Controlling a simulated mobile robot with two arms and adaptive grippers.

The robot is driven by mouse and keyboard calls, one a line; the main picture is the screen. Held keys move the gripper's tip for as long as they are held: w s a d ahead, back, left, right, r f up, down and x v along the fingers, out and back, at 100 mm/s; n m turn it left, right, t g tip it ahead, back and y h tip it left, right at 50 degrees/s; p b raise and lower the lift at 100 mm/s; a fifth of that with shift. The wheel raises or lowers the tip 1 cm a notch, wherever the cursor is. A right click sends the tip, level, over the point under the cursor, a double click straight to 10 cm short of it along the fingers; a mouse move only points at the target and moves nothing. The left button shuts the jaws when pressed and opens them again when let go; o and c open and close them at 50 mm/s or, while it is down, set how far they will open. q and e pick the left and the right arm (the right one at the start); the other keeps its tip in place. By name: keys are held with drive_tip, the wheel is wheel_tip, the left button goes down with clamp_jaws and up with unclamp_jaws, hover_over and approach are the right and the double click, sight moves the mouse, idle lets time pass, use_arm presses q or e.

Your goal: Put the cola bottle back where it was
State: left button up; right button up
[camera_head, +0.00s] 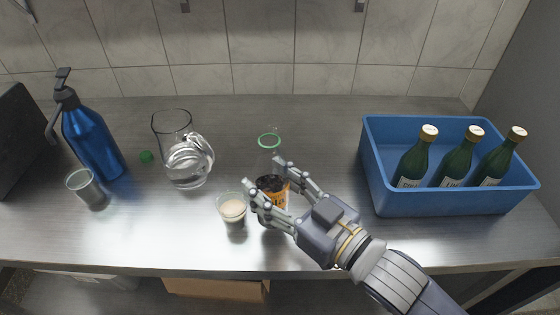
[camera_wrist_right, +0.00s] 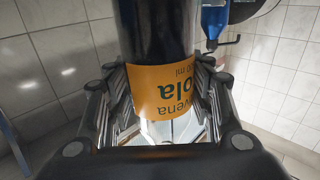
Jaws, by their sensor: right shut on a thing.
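The cola bottle (camera_head: 272,164) is clear with dark liquid low inside and an orange label. It stands upright, or nearly so, at the middle of the steel counter. My right gripper (camera_head: 268,185) reaches in from the lower right and is shut around its lower part. In the right wrist view the bottle (camera_wrist_right: 164,85) fills the space between the fingers (camera_wrist_right: 160,110), with the label reading "ola". Whether its base touches the counter is hidden. My left gripper is not in view.
A glass with a foamy drink (camera_head: 232,209) is just left of the gripper. A blue crate (camera_head: 450,203) with several green bottles is at right.

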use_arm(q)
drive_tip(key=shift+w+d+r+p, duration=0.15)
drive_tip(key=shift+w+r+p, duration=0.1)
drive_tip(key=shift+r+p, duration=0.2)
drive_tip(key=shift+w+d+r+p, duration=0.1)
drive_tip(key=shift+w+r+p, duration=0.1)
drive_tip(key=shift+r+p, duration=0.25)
use_arm(e)
drive_tip(key=w+f, duration=0.1)
drive_tip(key=w, duration=0.2)
drive_tip(key=w+d+f, duration=0.1)
drive_tip(key=w, duration=0.3)
drive_tip(key=w+f, duration=0.2)
drive_tip(key=w, duration=0.2)
drive_tip(key=shift+w+d+f, duration=0.1)
drive_tip(key=shift+w+d, duration=0.1)
drive_tip(key=shift+f, duration=0.2)
drive_tip(key=o, duration=1.4)
